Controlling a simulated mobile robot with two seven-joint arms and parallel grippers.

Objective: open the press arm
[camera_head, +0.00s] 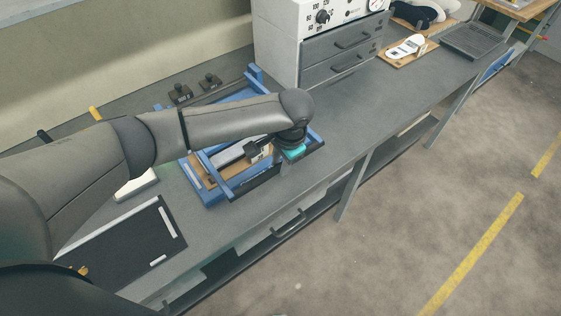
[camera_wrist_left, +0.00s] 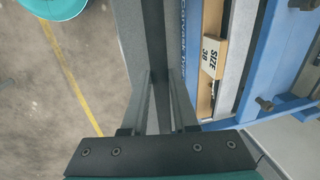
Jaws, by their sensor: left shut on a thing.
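The press (camera_head: 190,178) is a blue frame on the grey bench, mostly behind my left arm in the head view. The press arm shows as blue side bars with a dark front bar (camera_head: 262,181). My left gripper (camera_head: 284,168) points down at the front right of the frame. In the left wrist view, its two fingers (camera_wrist_left: 160,100) are shut on the dark bar (camera_wrist_left: 153,40), one finger on each side. Beside the bar lie a wooden strip and a white "SIZE 38" label (camera_wrist_left: 211,57), inside the blue frame (camera_wrist_left: 268,50). My right gripper is not in view.
A drawer cabinet (camera_head: 340,55) with a dial stands behind the press. A board with a white insole (camera_head: 405,47) and a dark tray (camera_head: 475,41) lie to the right. A black mat (camera_head: 130,245) lies at the front left. The bench right of the press is clear.

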